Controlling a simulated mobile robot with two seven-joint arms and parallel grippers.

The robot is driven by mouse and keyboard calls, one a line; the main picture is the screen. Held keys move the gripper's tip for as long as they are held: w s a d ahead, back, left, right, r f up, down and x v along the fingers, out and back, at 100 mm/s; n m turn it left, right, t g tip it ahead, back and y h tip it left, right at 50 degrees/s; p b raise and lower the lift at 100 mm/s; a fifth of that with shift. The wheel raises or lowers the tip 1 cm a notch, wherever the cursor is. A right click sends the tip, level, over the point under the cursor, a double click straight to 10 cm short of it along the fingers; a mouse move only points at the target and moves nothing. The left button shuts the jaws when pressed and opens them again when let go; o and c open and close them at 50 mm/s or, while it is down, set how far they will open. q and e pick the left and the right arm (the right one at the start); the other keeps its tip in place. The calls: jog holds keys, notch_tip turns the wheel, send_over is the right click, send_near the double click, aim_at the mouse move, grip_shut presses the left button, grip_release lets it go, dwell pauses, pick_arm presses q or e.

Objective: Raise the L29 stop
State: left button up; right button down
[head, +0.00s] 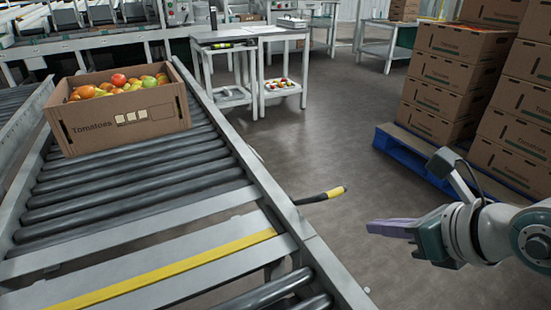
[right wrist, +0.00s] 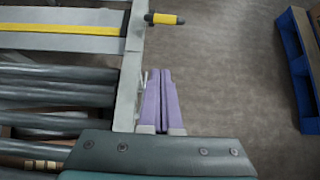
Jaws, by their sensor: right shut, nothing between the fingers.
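A flat grey plate with a yellow stripe (head: 165,270) lies across the roller conveyor, about level with the rollers; it also shows in the right wrist view (right wrist: 60,29). A lever with a black and yellow grip (head: 335,193) sticks out sideways from the conveyor's right rail, and its grip shows at the top of the right wrist view (right wrist: 165,18). I can read no L29 mark. My right gripper (head: 372,227) is shut and empty, its purple fingers together (right wrist: 160,73). It is to the right of the rail, apart from the lever. My left gripper is not in view.
An open carton of tomatoes (head: 125,117) stands on the rollers beyond the plate. The conveyor's right rail (head: 265,185) runs close to my right gripper. Stacked cartons (head: 450,75) stand on a blue pallet (head: 415,155) at the right. The floor between is clear.

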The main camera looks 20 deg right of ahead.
jog(key=w+f+b, duration=0.2)
jog(key=w+b, duration=0.1)
jog(key=w, duration=0.5)
jog(key=shift+w+a+f+b, duration=0.2)
jog(key=shift+w+a+b, duration=0.05)
jog(key=shift+a+b, duration=0.1)
